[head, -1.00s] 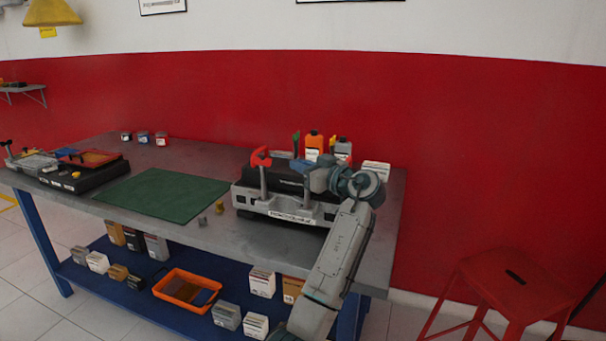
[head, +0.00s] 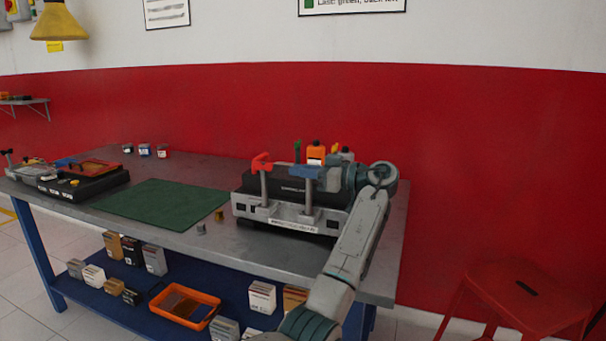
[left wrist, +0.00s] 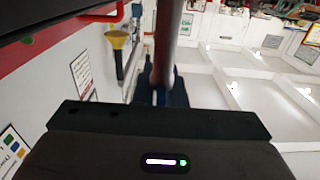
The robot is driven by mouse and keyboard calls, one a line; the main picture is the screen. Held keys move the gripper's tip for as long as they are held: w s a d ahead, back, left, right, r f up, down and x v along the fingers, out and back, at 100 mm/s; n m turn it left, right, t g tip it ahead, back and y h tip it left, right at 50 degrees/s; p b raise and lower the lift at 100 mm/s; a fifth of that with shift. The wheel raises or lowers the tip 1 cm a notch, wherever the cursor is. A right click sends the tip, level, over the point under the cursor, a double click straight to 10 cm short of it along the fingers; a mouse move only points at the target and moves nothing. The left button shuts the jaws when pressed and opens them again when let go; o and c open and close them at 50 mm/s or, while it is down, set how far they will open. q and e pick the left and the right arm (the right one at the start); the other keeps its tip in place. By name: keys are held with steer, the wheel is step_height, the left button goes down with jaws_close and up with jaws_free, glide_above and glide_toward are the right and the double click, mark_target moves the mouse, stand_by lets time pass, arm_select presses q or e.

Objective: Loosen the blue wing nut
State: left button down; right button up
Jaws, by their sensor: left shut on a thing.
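The engine trainer (head: 256,210) is a grey and black block at the right part of the bench in the head view. A red wing nut (head: 262,162) sits on its left upright stud. The blue wing nut (head: 304,171) sits on the right stud (head: 308,197). My left gripper (head: 318,174) reaches it from the right and is shut on it, partly hiding it. In the left wrist view, the dark blue nut (left wrist: 177,96) shows beyond the gripper body, with the metal stud (left wrist: 167,45) running through it. My right gripper is not in view.
A green mat (head: 160,205) lies left of the trainer, with two small cylinders (head: 219,215) nearby. Orange and grey bottles (head: 316,153) stand behind the trainer. A black case (head: 85,186) is at far left. A red stool (head: 525,295) stands at right.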

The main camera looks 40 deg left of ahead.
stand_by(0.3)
arm_select(q)
steer(key=c, duration=1.6)
jaws_free()
steer(key=shift+a, duration=0.1)
steer(key=v, duration=1)
steer(key=shift+d, duration=0.4)
steer(key=shift+w, duration=0.1)
